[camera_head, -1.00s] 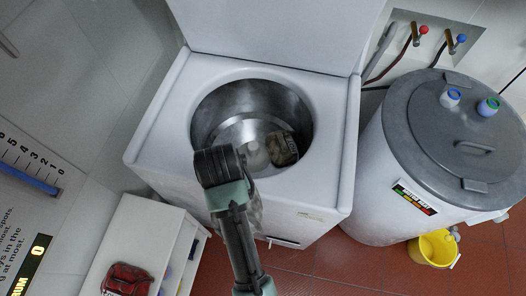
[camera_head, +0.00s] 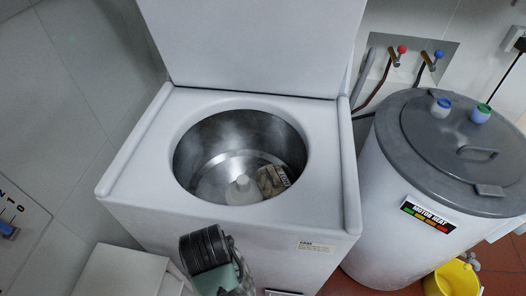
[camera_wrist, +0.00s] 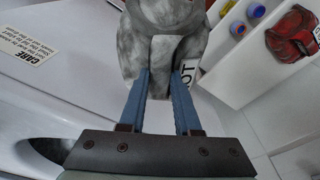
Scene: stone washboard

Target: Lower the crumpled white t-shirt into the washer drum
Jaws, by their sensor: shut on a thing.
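The open washer drum (camera_head: 205,155) is a round steel tub in the washer's top, with a pale post at its middle. My gripper (camera_wrist: 162,80) is shut on a mottled grey-white crumpled cloth, the t-shirt (camera_wrist: 168,30); the wrist view cuts off its far part. In the head view my arm's end hides most of the t-shirt, but a grey edge (camera_head: 242,272) shows. My gripper and the t-shirt appear outside the drum, by the washer's front. A dull brownish-grey bundle (camera_head: 270,181) with a small printed label lies inside the drum on the right.
The washer's lid (camera_head: 255,45) stands open behind the drum. A white boiler (camera_head: 400,180) with a grey lid stands to the right. A yellow bucket (camera_head: 452,279) is on the floor.

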